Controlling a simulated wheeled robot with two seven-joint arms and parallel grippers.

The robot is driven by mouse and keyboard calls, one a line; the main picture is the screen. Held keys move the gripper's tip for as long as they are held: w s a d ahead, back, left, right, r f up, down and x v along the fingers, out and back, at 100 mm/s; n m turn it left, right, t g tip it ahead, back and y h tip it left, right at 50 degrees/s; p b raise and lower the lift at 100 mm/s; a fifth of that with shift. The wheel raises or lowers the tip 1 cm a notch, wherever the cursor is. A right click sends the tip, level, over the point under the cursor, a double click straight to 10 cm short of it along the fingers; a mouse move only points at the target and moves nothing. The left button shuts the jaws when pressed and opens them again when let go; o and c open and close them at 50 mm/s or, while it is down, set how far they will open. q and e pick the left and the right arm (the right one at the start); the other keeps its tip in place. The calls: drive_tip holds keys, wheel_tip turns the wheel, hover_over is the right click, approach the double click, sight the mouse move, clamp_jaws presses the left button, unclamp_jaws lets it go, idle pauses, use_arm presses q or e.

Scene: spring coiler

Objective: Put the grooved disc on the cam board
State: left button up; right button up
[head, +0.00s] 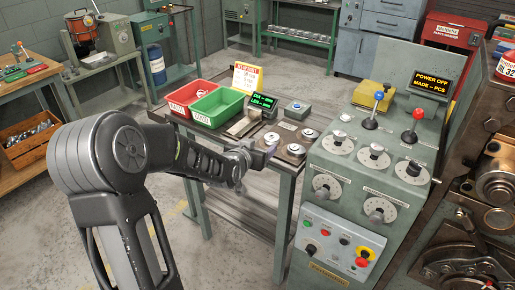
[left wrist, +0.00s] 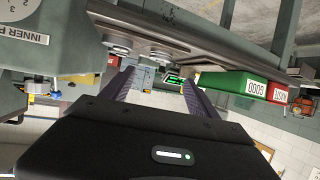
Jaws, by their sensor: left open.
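My left gripper (head: 254,160) reaches in from the left at the near edge of the bench in the head view. In the left wrist view the gripper (left wrist: 158,82) is open, its two dark fingers apart with nothing between them. Several small round metal discs lie on dark plates on the bench; two are a disc (head: 296,149) and another disc (head: 272,138), just beyond the gripper. I cannot tell which disc is grooved or which plate is the cam board. The wrist view is upside down and shows a plate edge (left wrist: 185,62) with round parts. My right gripper is not in view.
A red bin (head: 177,108) and a green bin (head: 219,119) stand at the bench's left. A green-lit display (head: 263,101) and a small box with a blue button (head: 297,110) stand behind the discs. The grey control console (head: 343,205) with knobs and levers bounds the right side.

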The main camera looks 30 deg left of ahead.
use_arm(q)
drive_tip(key=shift+d, duration=0.1)
idle(0.5)
drive_tip(key=s+d+f+g+h, duration=0.25)
drive_tip(key=s+d+f, duration=0.25)
drive_tip(key=d+f, duration=0.55)
drive_tip(key=s+d+f+g+h, duration=0.2)
drive_tip(key=s+d+f+g, duration=0.15)
drive_tip(key=d+f, duration=0.75)
drive_tip(key=s+d+f+g+h, duration=0.1)
drive_tip(key=s+d+f+g, duration=0.1)
drive_tip(key=s+d+f, duration=0.2)
drive_tip(key=s+d+f+g, duration=0.2)
drive_tip(key=s+d+f, duration=0.2)
drive_tip(key=s, duration=0.7)
drive_tip(key=s+d+f+g+h, duration=0.1)
drive_tip(key=s+d+f, duration=0.3)
drive_tip(key=s, duration=0.4)
drive_tip(key=shift+d+f+m+g+h, duration=0.4)
drive_tip(key=shift+d+g, duration=0.3)
drive_tip(key=shift+d, duration=0.1)
